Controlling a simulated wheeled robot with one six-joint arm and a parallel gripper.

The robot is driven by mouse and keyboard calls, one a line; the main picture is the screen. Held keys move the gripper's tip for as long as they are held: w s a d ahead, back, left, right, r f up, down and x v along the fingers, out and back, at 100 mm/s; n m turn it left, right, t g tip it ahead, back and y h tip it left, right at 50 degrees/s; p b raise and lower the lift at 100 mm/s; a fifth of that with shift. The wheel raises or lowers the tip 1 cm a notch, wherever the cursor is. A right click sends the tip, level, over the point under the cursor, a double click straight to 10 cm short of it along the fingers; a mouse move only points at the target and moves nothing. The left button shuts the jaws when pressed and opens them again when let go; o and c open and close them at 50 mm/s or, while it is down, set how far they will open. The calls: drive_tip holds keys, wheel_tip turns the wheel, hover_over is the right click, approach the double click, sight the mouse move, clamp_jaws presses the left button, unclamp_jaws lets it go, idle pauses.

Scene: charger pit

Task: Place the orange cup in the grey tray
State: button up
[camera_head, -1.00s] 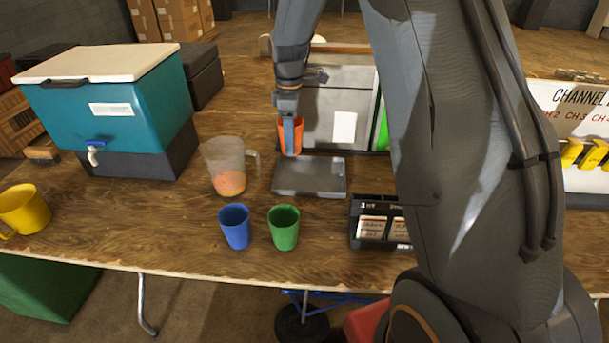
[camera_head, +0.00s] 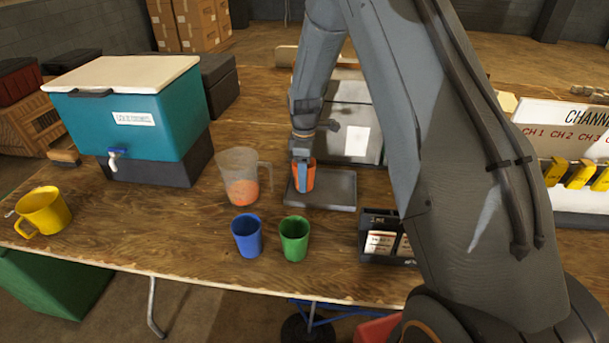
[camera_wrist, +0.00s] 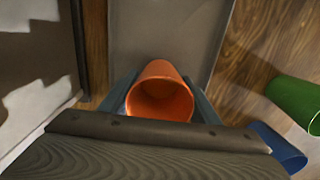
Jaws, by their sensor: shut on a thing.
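The orange cup (camera_head: 310,176) is held in my gripper (camera_head: 303,178), whose fingers are closed on its sides. In the wrist view the cup (camera_wrist: 160,96) shows its open mouth toward the camera, between the two fingers of my gripper (camera_wrist: 161,92). The grey tray (camera_head: 335,189) lies flat on the table. The cup is at the tray's left end in the head view. I cannot tell whether its base touches the tray. In the wrist view the tray (camera_wrist: 167,30) extends beyond the cup.
A blue cup (camera_head: 247,236) and a green cup (camera_head: 294,239) stand in front of the tray. A clear pitcher (camera_head: 240,178) is at its left. A black holder with cards (camera_head: 385,238) is at front right. A grey box (camera_head: 355,118) stands behind.

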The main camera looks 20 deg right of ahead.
drive_tip(key=shift+f, duration=0.15)
drive_tip(key=o, duration=1.1)
wheel_tip(320, 180, up, 11)
drive_tip(key=b, duration=0.3)
drive_tip(key=s+r+m, duration=0.1)
drive_tip(key=s+m, duration=1.2)
drive_tip(key=s, duration=1.6)
drive_tip(key=shift+r, duration=0.2)
